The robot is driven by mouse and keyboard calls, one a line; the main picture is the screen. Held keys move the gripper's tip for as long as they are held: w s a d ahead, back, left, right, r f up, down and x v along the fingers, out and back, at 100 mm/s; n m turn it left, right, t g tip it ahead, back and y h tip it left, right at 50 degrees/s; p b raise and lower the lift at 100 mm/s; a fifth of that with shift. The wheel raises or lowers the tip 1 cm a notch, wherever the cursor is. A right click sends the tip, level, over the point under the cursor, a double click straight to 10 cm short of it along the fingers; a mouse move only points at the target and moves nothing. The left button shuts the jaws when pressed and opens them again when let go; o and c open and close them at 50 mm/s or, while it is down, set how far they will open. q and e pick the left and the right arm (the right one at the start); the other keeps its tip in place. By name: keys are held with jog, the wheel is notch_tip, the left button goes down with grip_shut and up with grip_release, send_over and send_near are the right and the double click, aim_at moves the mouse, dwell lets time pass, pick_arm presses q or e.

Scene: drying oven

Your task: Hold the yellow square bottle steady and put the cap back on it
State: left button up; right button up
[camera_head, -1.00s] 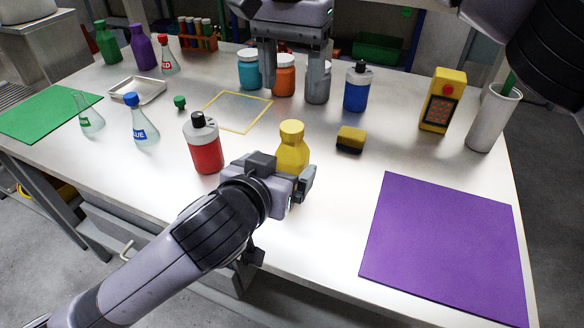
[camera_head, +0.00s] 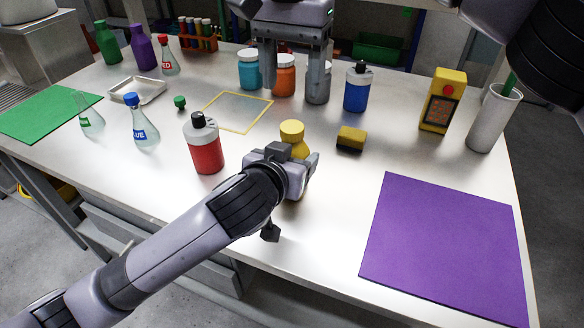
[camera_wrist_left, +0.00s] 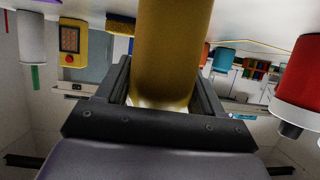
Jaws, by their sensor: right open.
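The yellow square bottle (camera_head: 293,133) stands on the table near the front middle, with a rounded yellow top; I cannot tell whether this top is a separate cap. Its lower body is hidden behind my left gripper (camera_head: 300,172) in the head view. In the left wrist view, the yellow bottle (camera_wrist_left: 172,50) fills the space between the two fingers of my left gripper (camera_wrist_left: 165,85). Whether both fingers press on it is unclear. My right gripper (camera_head: 293,90) points down above the back of the table, open and empty, with its fingers apart in front of the jars.
A red bottle (camera_head: 206,148) stands just left of my left gripper. A yellow sponge (camera_head: 351,138) lies to the right of the yellow bottle. A blue bottle (camera_head: 357,88) and an orange jar (camera_head: 284,80) stand behind. A purple mat (camera_head: 445,245) lies front right.

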aim_at(292, 126)
pick_arm(q)
grip_shut()
pick_arm(e)
jog(key=shift+m, duration=2.2)
jog(key=shift+f, duration=0.1)
jog(key=shift+f, duration=3.9)
jog(key=c, duration=1.1)
